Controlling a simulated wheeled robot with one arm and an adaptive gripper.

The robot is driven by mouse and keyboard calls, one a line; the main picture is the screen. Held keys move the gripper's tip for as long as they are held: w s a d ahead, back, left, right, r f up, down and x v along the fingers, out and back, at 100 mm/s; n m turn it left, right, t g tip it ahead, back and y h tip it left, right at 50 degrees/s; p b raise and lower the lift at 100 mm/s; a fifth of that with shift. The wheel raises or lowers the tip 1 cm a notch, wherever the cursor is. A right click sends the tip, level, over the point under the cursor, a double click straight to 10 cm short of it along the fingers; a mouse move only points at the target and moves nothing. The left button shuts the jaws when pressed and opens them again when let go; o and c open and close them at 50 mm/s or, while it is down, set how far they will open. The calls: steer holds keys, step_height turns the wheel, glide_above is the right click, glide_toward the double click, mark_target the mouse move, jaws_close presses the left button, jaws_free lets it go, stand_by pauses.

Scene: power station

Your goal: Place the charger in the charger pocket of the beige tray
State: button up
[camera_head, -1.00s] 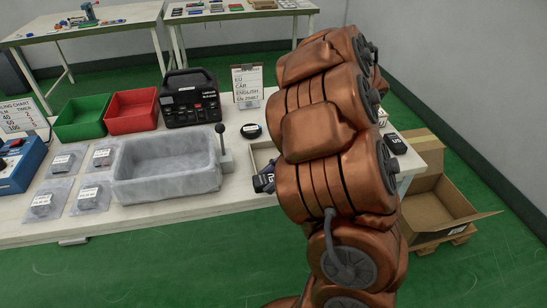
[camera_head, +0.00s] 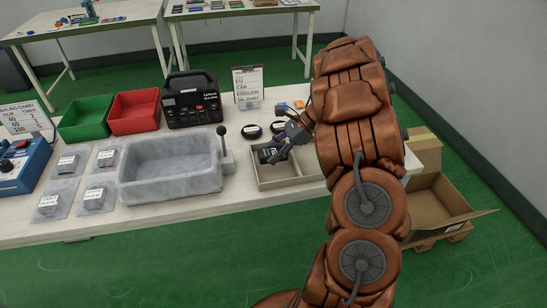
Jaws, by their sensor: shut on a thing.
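The beige tray (camera_head: 284,183) lies near the front edge of the table, with dividers between its compartments. My gripper (camera_head: 278,151) reaches in from the right and is over the tray's back part. It is shut on a dark charger (camera_head: 267,156) with a pale label, at the tray's back left compartment. I cannot tell whether the charger touches the tray floor. My arm hides the right end of the tray.
A grey stone-like basin (camera_head: 170,184) with an upright lever stands left of the tray. Two black discs (camera_head: 251,131) and a sign (camera_head: 248,84) are behind it. A black power station (camera_head: 190,100) stands farther back. An open cardboard box (camera_head: 437,193) is at right.

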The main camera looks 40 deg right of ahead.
steer(key=shift+w+d+f, duration=0.1)
steer(key=shift+f+p, duration=0.55)
steer(key=shift+f, duration=1.15)
steer(key=shift+f, duration=0.15)
steer(key=o, duration=1.3)
steer(key=shift+r, duration=0.25)
